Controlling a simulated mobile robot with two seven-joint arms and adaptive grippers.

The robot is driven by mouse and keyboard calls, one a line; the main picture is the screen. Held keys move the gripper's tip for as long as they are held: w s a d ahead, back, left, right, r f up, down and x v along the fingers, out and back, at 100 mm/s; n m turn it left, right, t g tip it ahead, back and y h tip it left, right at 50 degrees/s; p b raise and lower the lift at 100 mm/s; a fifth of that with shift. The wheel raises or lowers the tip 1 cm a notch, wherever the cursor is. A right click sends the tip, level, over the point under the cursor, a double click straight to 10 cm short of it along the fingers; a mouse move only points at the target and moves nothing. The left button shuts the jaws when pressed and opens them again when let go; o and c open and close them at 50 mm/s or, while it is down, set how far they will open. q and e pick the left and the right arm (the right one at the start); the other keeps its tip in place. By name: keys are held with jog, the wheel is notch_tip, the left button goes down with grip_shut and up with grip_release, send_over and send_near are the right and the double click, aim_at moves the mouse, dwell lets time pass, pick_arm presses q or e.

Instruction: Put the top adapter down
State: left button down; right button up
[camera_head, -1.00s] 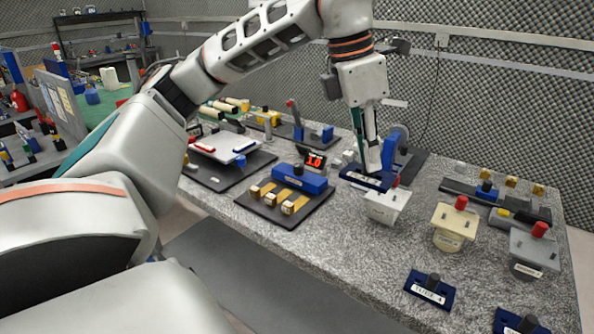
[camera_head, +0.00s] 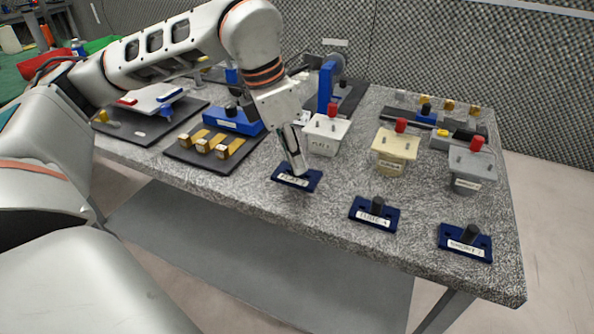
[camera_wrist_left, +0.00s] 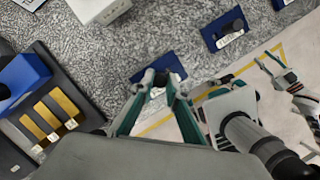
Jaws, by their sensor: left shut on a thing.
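The top adapter is a dark blue plate (camera_head: 283,177) with a pale label, at the front of the stone bench in the head view. My left gripper (camera_head: 301,170) is shut on its dark knob, with the fingers pointing down. The plate (camera_wrist_left: 174,71) also shows beyond the fingertips in the left wrist view. It looks level and low over the bench; I cannot tell if it touches. Two similar blue adapters lie to its right, one in the middle (camera_head: 361,213) and one at the right (camera_head: 480,252). My right gripper (camera_wrist_left: 268,60) shows small in the wrist view; its jaw state is unclear.
White (camera_head: 325,137), cream (camera_head: 394,150) and grey (camera_head: 472,170) blocks with red knobs stand behind the adapters. A black board (camera_head: 180,150) with a blue block and brass strips lies left. Bare stone surrounds the held plate. The bench's front edge (camera_head: 300,222) is close.

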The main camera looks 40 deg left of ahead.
aim_at(294, 175)
pick_arm(q)
notch_tip(294, 175, down, 3)
jog(key=shift+f, duration=0.25)
pick_arm(e)
jog(key=shift+a, duration=0.4)
pick_arm(q)
jog(key=c, duration=2)
grip_release()
jog(key=shift+f, duration=0.15)
pick_arm(e)
jog(key=shift+d, duration=0.2)
